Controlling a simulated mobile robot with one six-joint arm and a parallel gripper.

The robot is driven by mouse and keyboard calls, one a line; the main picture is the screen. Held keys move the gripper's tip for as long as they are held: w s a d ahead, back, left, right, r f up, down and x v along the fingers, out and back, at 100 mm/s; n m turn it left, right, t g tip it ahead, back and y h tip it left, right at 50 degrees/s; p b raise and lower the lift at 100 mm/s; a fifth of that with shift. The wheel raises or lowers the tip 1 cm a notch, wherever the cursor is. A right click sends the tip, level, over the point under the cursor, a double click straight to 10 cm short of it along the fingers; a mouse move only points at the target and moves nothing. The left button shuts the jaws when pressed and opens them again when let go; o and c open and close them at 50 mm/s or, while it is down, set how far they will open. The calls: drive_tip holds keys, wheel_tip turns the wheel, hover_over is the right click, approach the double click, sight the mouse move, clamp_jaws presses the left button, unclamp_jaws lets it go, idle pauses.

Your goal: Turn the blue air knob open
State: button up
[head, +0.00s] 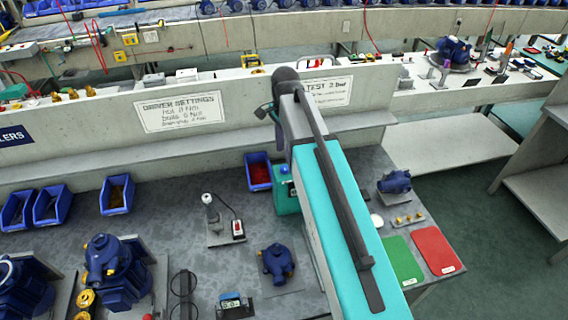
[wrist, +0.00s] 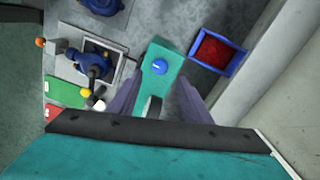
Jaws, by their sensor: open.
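The blue air knob (wrist: 160,66) is a round button-like cap on a teal box (wrist: 168,52). In the wrist view it lies between the tips of my gripper's two grey fingers (wrist: 158,78), with space on both sides. My gripper is open and holds nothing; whether the fingers are level with the knob or above it I cannot tell. In the head view the teal box (head: 286,204) stands on the bench, partly hidden behind my teal arm.
A blue bin of red parts (head: 258,172) stands close beside the teal box. A concrete wall (wrist: 275,75) rises near the bin.

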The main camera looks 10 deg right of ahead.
sight(285, 167)
drive_tip(key=shift+f+p, duration=1.1)
drive_tip(key=shift+f, duration=2.5)
drive_tip(key=c, duration=1)
drive_tip(key=shift+a, duration=0.15)
drive_tip(key=shift+c, duration=0.2)
